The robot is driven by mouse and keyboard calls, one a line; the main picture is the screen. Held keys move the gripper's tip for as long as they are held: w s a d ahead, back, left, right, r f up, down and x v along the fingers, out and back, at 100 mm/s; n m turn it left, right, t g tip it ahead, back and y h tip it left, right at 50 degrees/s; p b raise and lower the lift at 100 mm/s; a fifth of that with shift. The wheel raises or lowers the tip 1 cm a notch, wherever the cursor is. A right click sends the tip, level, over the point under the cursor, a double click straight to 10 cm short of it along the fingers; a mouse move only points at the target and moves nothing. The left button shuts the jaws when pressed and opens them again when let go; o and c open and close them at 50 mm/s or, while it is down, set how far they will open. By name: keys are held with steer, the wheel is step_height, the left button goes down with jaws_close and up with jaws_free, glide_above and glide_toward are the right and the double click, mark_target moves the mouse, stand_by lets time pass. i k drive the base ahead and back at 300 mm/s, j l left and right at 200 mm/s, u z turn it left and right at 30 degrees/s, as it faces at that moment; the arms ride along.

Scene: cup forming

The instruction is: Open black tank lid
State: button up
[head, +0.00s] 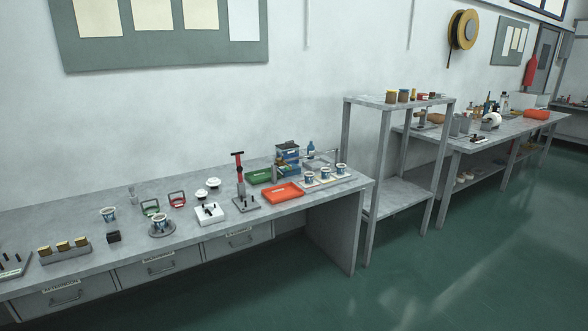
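I cannot clearly make out a black tank or its lid at this size. A small black box-like item (114,236) sits on the near workbench (75,205), to the left of a cup on a round stand (162,225). A blue container with a dark top (287,155) stands at the back of the bench, near its right end. Whether either one is the tank cannot be told. My gripper is not in view.
An orange tray (284,193), a green tray (261,177), a red-handled press (240,180) and several cups crowd the bench. A tall grey shelf (395,190) stands just right of it. A second bench (520,126) lies beyond. The green floor (460,265) in front is clear.

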mark_target(288, 145)
steer(key=i+l, duration=0.1)
steer(key=i, duration=0.55)
steer(key=i+u, duration=0.15)
steer(key=i, duration=0.5)
steer(key=i+l, duration=0.25)
steer(key=i, duration=0.4)
steer(key=j+u, duration=0.05)
